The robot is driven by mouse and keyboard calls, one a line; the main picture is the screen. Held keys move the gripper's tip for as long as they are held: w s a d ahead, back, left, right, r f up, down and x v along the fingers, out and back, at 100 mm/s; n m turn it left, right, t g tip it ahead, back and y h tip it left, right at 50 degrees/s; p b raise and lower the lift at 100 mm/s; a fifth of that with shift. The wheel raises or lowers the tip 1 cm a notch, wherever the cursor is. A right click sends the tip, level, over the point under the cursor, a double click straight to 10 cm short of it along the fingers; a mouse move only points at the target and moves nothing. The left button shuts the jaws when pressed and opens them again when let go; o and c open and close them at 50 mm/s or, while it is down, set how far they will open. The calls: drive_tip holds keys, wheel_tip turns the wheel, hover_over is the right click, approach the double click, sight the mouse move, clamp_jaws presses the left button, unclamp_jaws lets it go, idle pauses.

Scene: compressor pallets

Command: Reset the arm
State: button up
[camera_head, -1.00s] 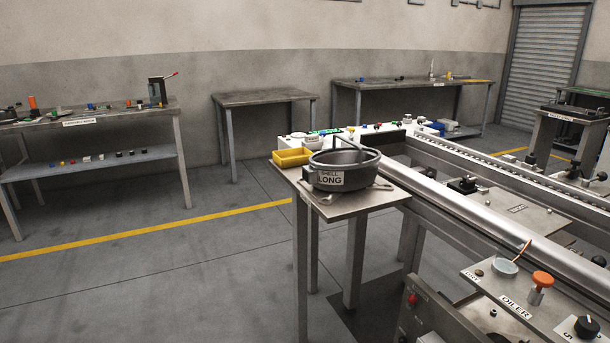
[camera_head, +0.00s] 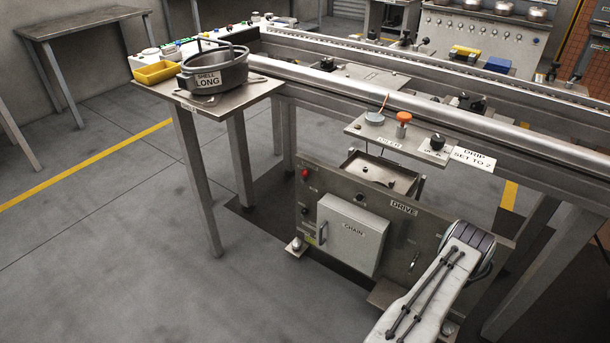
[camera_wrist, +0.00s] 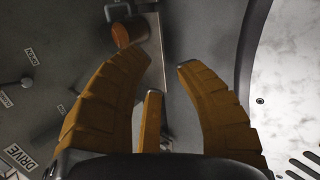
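My arm shows in the head view as a white link with dark rods, rising from the bottom edge in front of the drive panel (camera_head: 340,215). My gripper is hidden in the head view. In the wrist view my gripper (camera_wrist: 165,62) has orange-brown fingers spread apart, with a third, thinner finger between them. It is open and nothing is held between the fingers. Past the left finger an orange-brown cylindrical part (camera_wrist: 128,32) shows on a grey surface. The DRIVE label (camera_wrist: 18,158) lies at the lower left of the wrist view.
A small side table (camera_head: 240,97) carries a dark SHELL LONG pan (camera_head: 212,72) and a yellow tray (camera_head: 155,72). An oiler shelf (camera_head: 385,131) with an orange knob (camera_head: 403,118) stands above the drive panel. Open floor (camera_head: 110,260) lies at left.

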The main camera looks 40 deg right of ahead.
drive_tip(key=w+d+r+m+t+y+p, duration=0.1)
drive_tip(key=w+d+r+t+y+p, duration=0.1)
drive_tip(key=w+r+p, duration=1.1)
drive_tip(key=w+a+r+m+y+p, duration=0.1)
drive_tip(key=w+a+r, duration=0.25)
drive_tip(key=r, duration=0.55)
drive_tip(key=w+a+r+t+p, duration=0.1)
drive_tip(key=w+a+r, duration=0.25)
drive_tip(key=r, duration=0.55)
drive_tip(key=w+a+r+m+y+p, duration=0.15)
drive_tip(key=w+r, duration=0.25)
drive_tip(key=r, duration=0.5)
drive_tip(key=a+r+y+p, duration=0.1)
drive_tip(key=a+r+p, duration=0.3)
drive_tip(key=a+r, duration=0.4)
drive_tip(key=a+r+y+p, duration=0.1)
drive_tip(key=a+r+p, duration=0.2)
drive_tip(key=a+r, duration=0.55)
drive_tip(key=s+a+r+m+p, duration=0.1)
drive_tip(key=s+a+r+p, duration=0.2)
drive_tip(key=s+r, duration=0.2)
drive_tip(key=s+a+r+p, duration=0.3)
drive_tip(key=s+r, duration=0.3)
drive_tip(key=r, duration=0.4)
drive_tip(key=shift+a+r+m+g+y+p, duration=0.15)
drive_tip(key=shift+a+m+g+y+p, duration=0.25)
drive_tip(key=shift+a, duration=0.35)
drive_tip(key=shift+s, duration=0.1)
